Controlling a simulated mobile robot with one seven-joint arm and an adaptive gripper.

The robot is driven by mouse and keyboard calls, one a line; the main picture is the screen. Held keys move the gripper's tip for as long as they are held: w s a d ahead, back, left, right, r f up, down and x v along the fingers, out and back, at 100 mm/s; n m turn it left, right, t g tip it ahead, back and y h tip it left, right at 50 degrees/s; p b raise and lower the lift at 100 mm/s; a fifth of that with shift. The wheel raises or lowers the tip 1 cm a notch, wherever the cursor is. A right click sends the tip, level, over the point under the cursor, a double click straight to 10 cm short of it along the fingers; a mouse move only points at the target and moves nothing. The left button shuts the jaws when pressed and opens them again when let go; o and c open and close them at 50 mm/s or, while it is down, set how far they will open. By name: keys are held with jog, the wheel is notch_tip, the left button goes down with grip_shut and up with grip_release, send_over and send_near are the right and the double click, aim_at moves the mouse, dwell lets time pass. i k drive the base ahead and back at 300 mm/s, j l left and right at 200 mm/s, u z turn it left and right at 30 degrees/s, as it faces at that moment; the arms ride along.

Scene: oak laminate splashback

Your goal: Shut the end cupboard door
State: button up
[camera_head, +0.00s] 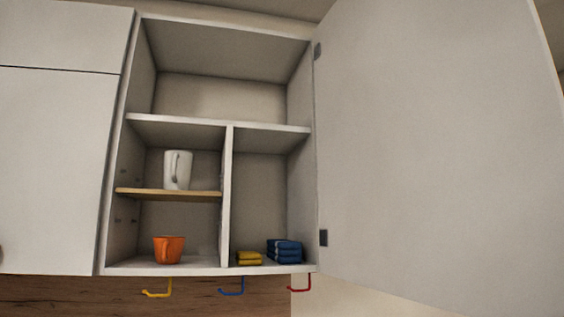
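The end cupboard (218,122) is open in the head view. Its door (437,150) is swung wide to the right on two dark hinges, and its inner face shows. The door's far edge slopes down the right side of the picture, and its lower corner is cut off. No handle shows on the visible face. My gripper is not in view.
A closed white cupboard (52,165) adjoins on the left. Yellow (158,293), blue (233,291) and red hooks (301,288) hang under the open cupboard. The wood splashback (70,296) is below. The contents sit inside the cupboard's front edge.

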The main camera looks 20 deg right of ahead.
aim_at(439, 123)
jog(key=l+u, duration=0.35)
jog(key=l, duration=0.35)
jog(key=l+u, duration=0.3)
jog(key=l, duration=0.45)
